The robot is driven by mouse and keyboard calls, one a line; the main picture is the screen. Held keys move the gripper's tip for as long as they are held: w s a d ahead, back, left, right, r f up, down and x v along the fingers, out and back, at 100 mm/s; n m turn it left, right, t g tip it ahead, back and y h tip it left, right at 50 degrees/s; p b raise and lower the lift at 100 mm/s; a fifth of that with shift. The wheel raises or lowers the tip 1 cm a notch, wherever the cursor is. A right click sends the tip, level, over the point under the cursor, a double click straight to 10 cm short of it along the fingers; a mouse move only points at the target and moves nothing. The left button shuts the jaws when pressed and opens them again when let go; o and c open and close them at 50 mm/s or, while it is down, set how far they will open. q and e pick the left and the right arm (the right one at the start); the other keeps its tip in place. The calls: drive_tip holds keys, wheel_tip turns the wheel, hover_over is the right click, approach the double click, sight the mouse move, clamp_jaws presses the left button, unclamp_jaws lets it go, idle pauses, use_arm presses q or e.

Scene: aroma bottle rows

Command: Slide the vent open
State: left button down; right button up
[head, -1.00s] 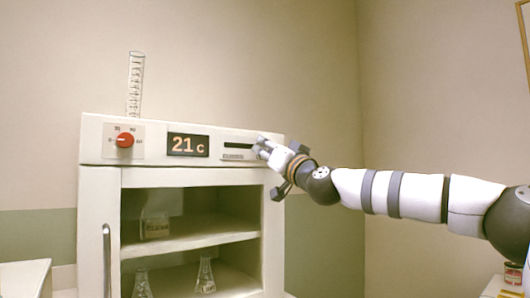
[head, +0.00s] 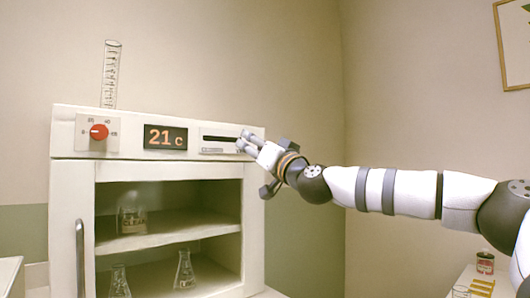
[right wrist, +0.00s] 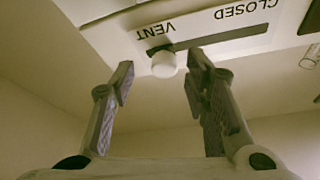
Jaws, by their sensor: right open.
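The vent slider panel (head: 219,149) is at the right end of the white cabinet's top front, with a dark horizontal slot. The right wrist view shows it upside down, with the words VENT and CLOSED beside the slot (right wrist: 228,36). A round white slider knob (right wrist: 164,65) sits at the slot's left end in that view. My right gripper (head: 246,141) is at the slot's right end in the head view. Its fingers (right wrist: 161,68) are open, one on each side of the knob in the picture, with gaps visible. My left gripper is not in view.
The cabinet (head: 72,190) has a red dial (head: 99,131), a display reading 21 c (head: 165,137) and a door handle (head: 80,258). Flasks (head: 185,270) stand inside. A graduated cylinder (head: 111,75) stands on top. A small can (head: 485,263) is at lower right.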

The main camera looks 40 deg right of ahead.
drive_tip(key=v, duration=1)
